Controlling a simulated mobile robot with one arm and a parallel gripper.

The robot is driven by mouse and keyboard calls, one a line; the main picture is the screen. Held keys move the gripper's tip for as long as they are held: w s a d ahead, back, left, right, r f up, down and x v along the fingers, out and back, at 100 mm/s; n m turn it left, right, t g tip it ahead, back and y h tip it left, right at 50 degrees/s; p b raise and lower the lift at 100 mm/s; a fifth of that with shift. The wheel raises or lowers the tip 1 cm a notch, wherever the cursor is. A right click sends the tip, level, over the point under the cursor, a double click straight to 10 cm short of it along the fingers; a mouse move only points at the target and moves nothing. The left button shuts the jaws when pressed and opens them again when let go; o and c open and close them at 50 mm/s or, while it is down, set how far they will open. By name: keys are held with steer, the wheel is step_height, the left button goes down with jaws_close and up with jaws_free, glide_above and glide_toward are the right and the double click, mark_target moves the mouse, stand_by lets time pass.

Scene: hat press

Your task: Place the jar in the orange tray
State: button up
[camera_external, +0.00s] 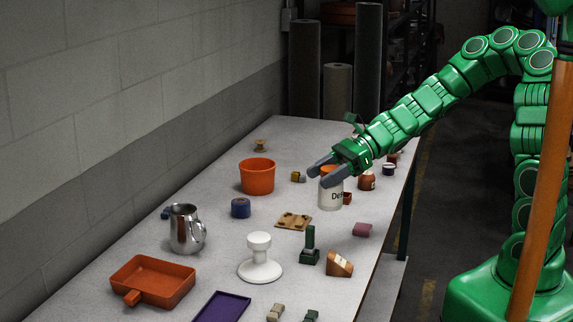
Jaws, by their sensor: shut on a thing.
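A white jar (331,196) with dark lettering, partly readable as "De", is at the right-middle of the table, upright. My gripper (326,173) is shut on its upper part, reaching in from the right. Something orange shows at the jar's top, partly hidden by the fingers. I cannot tell whether the jar's base touches the table. The orange tray (152,281), shallow and rectangular with a stub handle, lies at the front left, well apart from my gripper, and looks empty.
Between them stand a white stand (260,262), a steel pitcher (186,230), a blue tape roll (240,208) and a wooden board (293,221). An orange pot (257,177) is behind. A purple tray (221,307) lies right of the orange tray. A small brown jar (367,181) stands right.

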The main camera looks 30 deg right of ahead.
steer(key=s+a, duration=0.2)
steer(key=a, duration=1.3)
steer(key=s+a, duration=0.3)
steer(key=a, duration=1.3)
steer(key=shift+s+r, duration=0.15)
steer(key=shift+s, duration=0.05)
steer(key=shift+w+a+f, duration=0.1)
steer(key=shift+w+f, duration=0.15)
steer(key=shift+f, duration=0.05)
steer(key=shift+w+a+f, duration=0.95)
steer(key=shift+a+f, duration=0.75)
steer(key=shift+f, duration=0.3)
steer(key=shift+w+a+f, duration=0.95)
steer(key=shift+a+f, duration=0.8)
steer(key=shift+f, duration=0.3)
steer(key=shift+w+a+f, duration=0.95)
steer(key=shift+a+f, duration=0.75)
steer(key=shift+f, duration=0.3)
